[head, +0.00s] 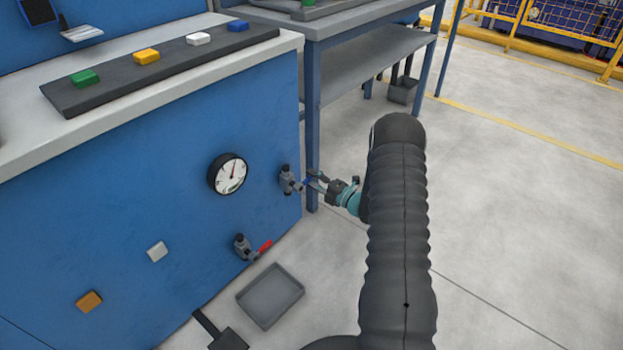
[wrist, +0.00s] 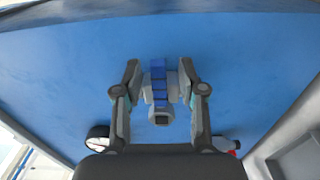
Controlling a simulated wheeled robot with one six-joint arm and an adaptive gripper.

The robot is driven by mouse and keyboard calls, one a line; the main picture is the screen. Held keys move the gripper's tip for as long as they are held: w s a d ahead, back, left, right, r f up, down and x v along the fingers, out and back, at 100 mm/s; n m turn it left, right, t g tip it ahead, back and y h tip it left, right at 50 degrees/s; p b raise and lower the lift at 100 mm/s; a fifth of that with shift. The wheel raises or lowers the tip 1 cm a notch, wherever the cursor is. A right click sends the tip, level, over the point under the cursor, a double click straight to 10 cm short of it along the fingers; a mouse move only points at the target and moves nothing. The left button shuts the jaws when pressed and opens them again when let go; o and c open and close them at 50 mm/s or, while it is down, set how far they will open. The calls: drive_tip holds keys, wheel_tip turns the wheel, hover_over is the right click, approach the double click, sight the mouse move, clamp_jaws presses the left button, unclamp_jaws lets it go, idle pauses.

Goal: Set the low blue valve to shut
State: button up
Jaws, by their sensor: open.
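The blue valve (head: 287,181) is a grey fitting with a blue handle, low on the right part of the blue panel. In the head view the handle is partly hidden by my gripper (head: 313,181), which is right in front of it. In the wrist view the valve's grey body (wrist: 160,112) sits between my two open fingers (wrist: 160,82).
A red-handled valve (head: 243,247) is lower left on the panel, and a round gauge (head: 228,174) is to the left. A grey tray (head: 270,296) lies on the floor below. A table leg (head: 311,140) stands just behind my gripper. Floor to the right is clear.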

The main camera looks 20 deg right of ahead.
drive_tip(key=v, duration=1.1)
drive_tip(key=shift+f, duration=0.1)
